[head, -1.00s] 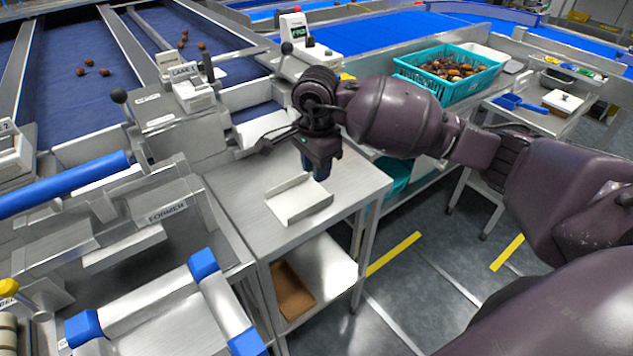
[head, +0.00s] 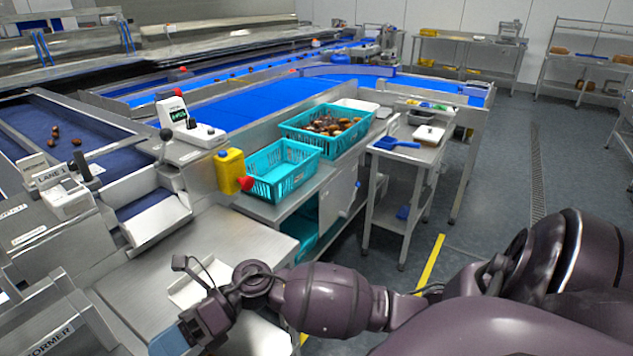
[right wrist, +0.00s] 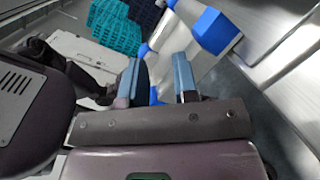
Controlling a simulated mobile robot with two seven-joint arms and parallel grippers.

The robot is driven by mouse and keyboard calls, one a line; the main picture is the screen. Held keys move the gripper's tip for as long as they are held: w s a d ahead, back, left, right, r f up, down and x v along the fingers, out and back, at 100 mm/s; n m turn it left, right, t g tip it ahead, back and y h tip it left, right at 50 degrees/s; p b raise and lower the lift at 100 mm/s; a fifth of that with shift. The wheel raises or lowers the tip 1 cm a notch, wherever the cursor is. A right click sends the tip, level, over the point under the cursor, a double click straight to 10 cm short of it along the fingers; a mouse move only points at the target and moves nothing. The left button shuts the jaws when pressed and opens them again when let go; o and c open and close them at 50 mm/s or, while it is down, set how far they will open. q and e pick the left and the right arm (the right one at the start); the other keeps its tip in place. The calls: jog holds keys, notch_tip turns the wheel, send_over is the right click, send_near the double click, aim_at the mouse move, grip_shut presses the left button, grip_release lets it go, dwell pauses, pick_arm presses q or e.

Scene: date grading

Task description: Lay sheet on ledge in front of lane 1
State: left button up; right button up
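My right gripper (head: 168,343) is at the bottom left of the head view, low over the steel stand. In the right wrist view its two blue-grey fingers (right wrist: 157,75) are apart, with nothing visibly held between them. A white piece with folded-up edges (head: 186,290) lies on the stand just behind the gripper, partly hidden by my arm. I cannot tell a flat loose sheet apart from the pale surfaces. The LANE 1 unit (head: 62,190) is at the left; a pale sloped ledge (head: 158,222) lies at the lane's end. My left gripper is not in view.
A yellow bottle (head: 230,170), an empty teal crate (head: 283,172) and a teal crate of dates (head: 322,128) stand behind the stand. A side table with a blue scoop (head: 396,143) is to the right. The former's blue corners (right wrist: 215,30) lie near the fingers.

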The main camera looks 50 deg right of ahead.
jog(key=d+f+m+t+h, duration=0.5)
jog(key=m+t, duration=0.3)
jog(key=m, duration=0.6)
jog(key=d+f+m+t+h, duration=0.3)
jog(key=d+m+t+h, duration=0.45)
jog(key=m, duration=0.75)
jog(key=s+d+f+m+g+h, duration=0.2)
jog(key=s+f+m, duration=0.5)
jog(key=s+d+f+m+g+h, duration=0.3)
jog(key=s+f+m, duration=0.4)
jog(key=f, duration=0.1)
jog(key=shift+d+g, duration=0.35)
